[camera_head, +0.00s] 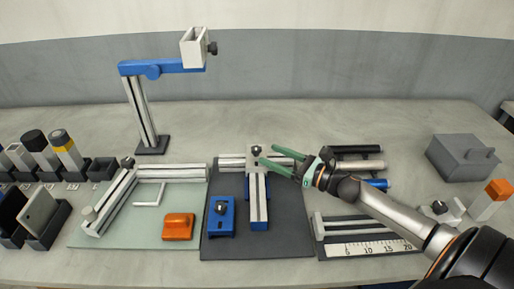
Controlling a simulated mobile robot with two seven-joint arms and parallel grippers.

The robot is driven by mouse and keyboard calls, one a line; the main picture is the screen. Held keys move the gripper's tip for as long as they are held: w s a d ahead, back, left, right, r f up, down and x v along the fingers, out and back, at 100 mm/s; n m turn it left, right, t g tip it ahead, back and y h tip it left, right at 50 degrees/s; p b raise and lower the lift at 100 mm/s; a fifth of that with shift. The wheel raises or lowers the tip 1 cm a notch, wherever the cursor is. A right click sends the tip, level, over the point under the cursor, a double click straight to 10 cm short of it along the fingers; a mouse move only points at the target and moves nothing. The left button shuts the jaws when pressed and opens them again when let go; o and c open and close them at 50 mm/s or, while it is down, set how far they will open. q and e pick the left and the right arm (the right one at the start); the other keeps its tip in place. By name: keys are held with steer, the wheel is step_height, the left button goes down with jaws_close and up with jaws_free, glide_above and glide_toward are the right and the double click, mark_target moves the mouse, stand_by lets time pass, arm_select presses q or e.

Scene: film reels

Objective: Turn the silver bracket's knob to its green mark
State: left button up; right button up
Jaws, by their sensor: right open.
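A silver bracket (255,162) with a small dark knob (256,149) on top stands at the upper middle of the dark mat, where a silver rail meets a blue-sided rail. My right gripper (269,156), with green fingers, reaches in from the right. It is open, its fingertips just right of the bracket and its knob. I cannot tell whether a fingertip touches the bracket. The green mark is too small or hidden to make out. My left gripper is not in view.
A blue block with a dark knob (221,218) sits on the dark mat (285,242). A pale green mat (125,237) with rails and an orange block (178,227) lies left. A blue-armed stand (142,112) rises behind. Dark and silver cylinders (358,166) lie beyond my right gripper.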

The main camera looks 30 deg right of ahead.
mark_target(257, 148)
steer(key=shift+x, duration=2.95)
steer(key=shift+c, duration=0.2)
jaws_close()
